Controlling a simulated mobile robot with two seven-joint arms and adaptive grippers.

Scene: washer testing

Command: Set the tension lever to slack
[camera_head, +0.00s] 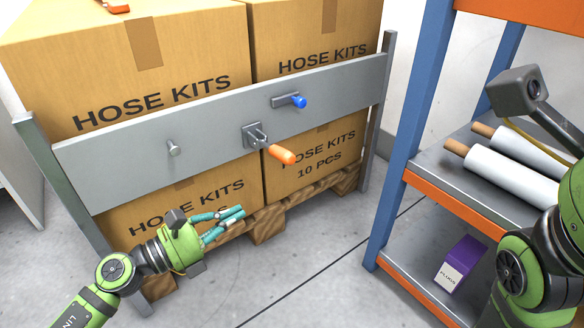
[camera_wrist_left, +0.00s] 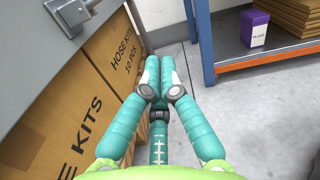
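A lever with an orange grip (camera_head: 281,154) sits on a grey bracket (camera_head: 255,136) in the middle of the grey crossbar (camera_head: 110,160). Its grip points out to the right and slightly down in the head view. My left gripper (camera_head: 240,213) is below and left of the lever, in front of the lower cartons, apart from both. Its teal fingers, also in the left wrist view (camera_wrist_left: 158,78), are together with nothing visible between them. A grey fitting (camera_wrist_left: 70,14) shows at that view's top left; the orange grip does not. My right arm is at the right edge; its fingers are out of view.
A blue-tipped peg (camera_head: 297,101) and a plain grey peg (camera_head: 173,149) also stick out of the crossbar. Cartons (camera_head: 130,75) on a wooden pallet (camera_head: 268,222) stand behind it. A blue-and-orange shelf (camera_head: 410,180) stands at right, with white rolls and a purple box (camera_head: 460,264).

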